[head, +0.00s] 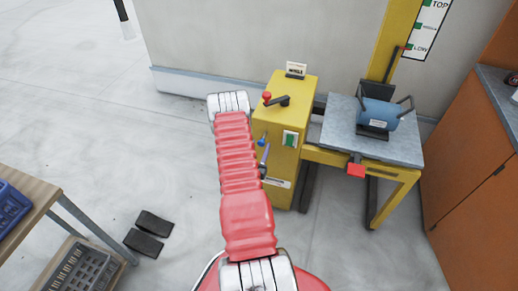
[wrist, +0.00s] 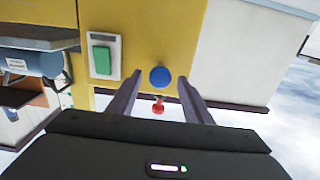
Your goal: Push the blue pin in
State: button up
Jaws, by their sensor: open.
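The blue pin (head: 262,141) sticks out of the side of the yellow winch box (head: 285,170), left of a green switch (head: 290,139). In the wrist view its round blue head (wrist: 160,76) shows between my fingertips, against the yellow face (wrist: 180,30). My gripper (wrist: 160,86) is open, one finger on each side of the pin head, with nothing held. In the head view my gripper (head: 265,160) is partly hidden by my arm and sits just below the pin. I cannot tell whether a finger touches the pin. How far the pin sticks out is unclear.
A red-knobbed lever (head: 267,96) is on top of the box. An orange cabinet (head: 470,170) is far right.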

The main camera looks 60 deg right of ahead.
jog(key=shift+c, duration=0.4)
grip_shut()
